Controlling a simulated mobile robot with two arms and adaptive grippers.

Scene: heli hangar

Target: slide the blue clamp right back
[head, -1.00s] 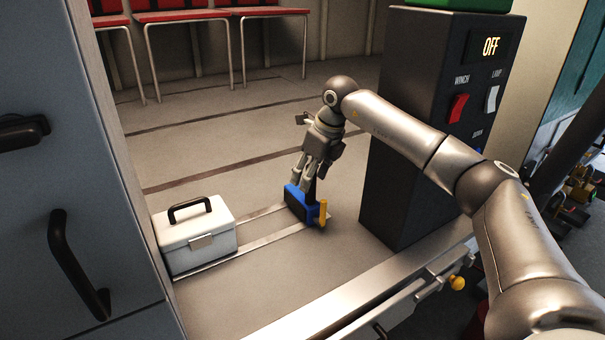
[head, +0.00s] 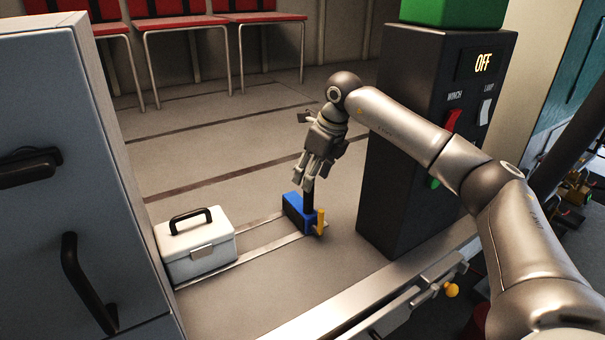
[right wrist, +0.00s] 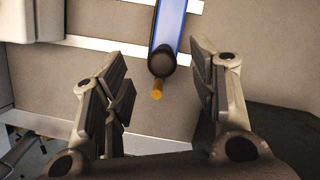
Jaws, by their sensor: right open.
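The blue clamp (head: 294,212) sits at the right end of two pale rails (head: 262,240) on the bench top, away from the white case. It has a black upright handle (head: 308,198) and a yellow lever (head: 321,219) on its near right side. My right gripper (head: 312,180) is above the clamp, fingers pointing down. In the right wrist view my right gripper (right wrist: 165,100) is open, and the blue clamp (right wrist: 172,22) with its dark knob and yellow lever (right wrist: 157,89) shows between and beyond the fingers. My left gripper is not in view.
A white case (head: 196,250) with a black handle stands at the left end of the rails. A dark control box (head: 408,150) reading OFF stands close on the right. A grey cabinet (head: 70,130) is at the left. Bench top behind the clamp is clear.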

